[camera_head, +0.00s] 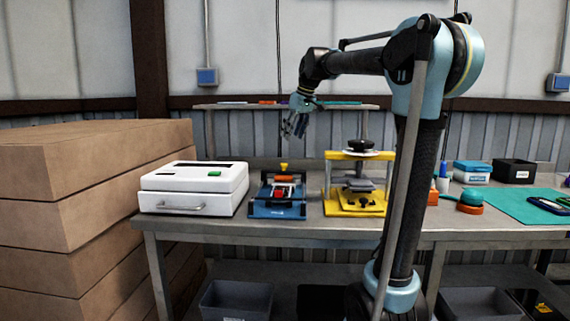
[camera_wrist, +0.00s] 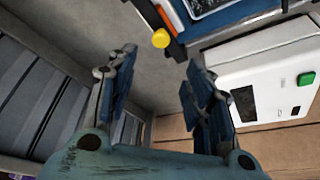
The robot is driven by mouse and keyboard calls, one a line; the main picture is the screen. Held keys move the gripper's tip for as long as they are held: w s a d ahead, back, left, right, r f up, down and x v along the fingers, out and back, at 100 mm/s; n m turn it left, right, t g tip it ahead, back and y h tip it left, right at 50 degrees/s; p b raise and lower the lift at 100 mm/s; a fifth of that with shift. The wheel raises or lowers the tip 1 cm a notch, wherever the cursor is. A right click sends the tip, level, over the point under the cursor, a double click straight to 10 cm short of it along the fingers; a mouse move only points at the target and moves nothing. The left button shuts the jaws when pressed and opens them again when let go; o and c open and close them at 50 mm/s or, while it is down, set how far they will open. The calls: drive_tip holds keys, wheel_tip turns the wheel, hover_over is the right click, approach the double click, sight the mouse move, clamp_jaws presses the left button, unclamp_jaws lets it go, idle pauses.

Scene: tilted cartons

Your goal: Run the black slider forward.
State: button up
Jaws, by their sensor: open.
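A blue fixture (camera_head: 278,208) stands on the workbench, with a red block (camera_head: 283,191), dark parts and a yellow knob (camera_head: 284,166). Right of it is a yellow press-like fixture (camera_head: 355,207) with black pieces at its base (camera_head: 360,200) and a black knob (camera_head: 361,144) on top. I cannot tell which dark part is the black slider. My gripper (camera_head: 299,125) is open and empty, in the air above and behind the blue fixture. In the wrist view my gripper (camera_wrist: 160,65) has its fingers spread, with a yellow knob (camera_wrist: 160,39) and blue fixture edge (camera_wrist: 190,30) beyond them, apart.
A white box-like device (camera_head: 194,187) with a green button stands left of the blue fixture. Stacked cartons (camera_head: 70,190) rise at the far left. A raised shelf (camera_head: 285,106) runs behind the bench. A green mat (camera_head: 520,205) and small bins lie at the right.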

approach(284, 172)
drive_tip(key=w+f, duration=0.1)
drive_tip(key=w+a+f, duration=0.1)
drive_tip(key=f, duration=0.1)
drive_tip(key=w+a+f, duration=0.1)
drive_tip(key=shift+w+f, duration=0.3)
drive_tip(key=shift+w, duration=0.05)
clamp_jaws()
